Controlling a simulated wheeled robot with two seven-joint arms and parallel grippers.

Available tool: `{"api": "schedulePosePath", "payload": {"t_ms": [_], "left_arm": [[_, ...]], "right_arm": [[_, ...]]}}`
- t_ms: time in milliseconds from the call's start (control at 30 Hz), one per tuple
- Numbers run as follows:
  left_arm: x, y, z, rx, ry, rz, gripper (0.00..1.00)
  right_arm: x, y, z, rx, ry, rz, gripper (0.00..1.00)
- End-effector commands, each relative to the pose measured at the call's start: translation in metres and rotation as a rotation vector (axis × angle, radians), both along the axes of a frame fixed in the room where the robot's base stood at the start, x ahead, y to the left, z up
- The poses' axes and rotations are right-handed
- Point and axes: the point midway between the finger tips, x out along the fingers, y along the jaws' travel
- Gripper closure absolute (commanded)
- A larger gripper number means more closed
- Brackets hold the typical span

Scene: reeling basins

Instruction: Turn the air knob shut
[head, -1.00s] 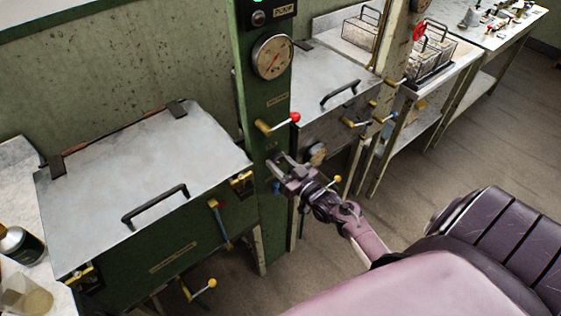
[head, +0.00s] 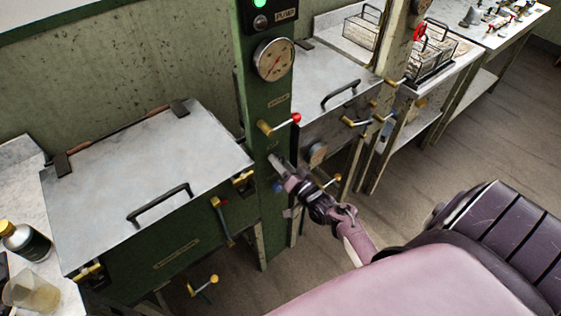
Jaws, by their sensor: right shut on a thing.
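My right gripper (head: 276,163) reaches in from the lower right to the front of the green column (head: 265,105). Its fingers are shut on the air knob, low on the column under a small label. The fingers cover the knob, so its angle cannot be told. A small blue piece (head: 277,187) shows just below the fingers; whether it belongs to the knob is unclear. My left gripper is not in view.
Above the gripper, a red-tipped brass lever (head: 280,123) sticks out of the column, below a round gauge (head: 274,60). A lidded basin (head: 150,165) stands left, another (head: 335,85) right. A yellow-tipped lever (head: 334,181) is close to my wrist. Floor lies open at right.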

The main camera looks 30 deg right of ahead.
Motion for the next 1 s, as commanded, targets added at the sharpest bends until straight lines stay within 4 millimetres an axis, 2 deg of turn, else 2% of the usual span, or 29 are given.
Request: {"api": "schedulePosePath", "payload": {"t_ms": [500,533,667,1000], "left_arm": [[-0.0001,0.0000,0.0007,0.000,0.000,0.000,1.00],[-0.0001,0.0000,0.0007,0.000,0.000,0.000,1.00],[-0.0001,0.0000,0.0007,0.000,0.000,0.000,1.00],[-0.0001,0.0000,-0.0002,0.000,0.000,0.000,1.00]], "right_arm": [[0.0008,-0.0002,0.0015,0.020,-0.002,0.000,0.85],[0.0008,-0.0002,0.0015,0.019,-0.002,0.000,0.60],[0.0006,-0.0002,0.0012,0.019,-0.001,0.000,0.43],[-0.0028,-0.0004,-0.0006,0.018,0.001,0.000,0.41]]}}
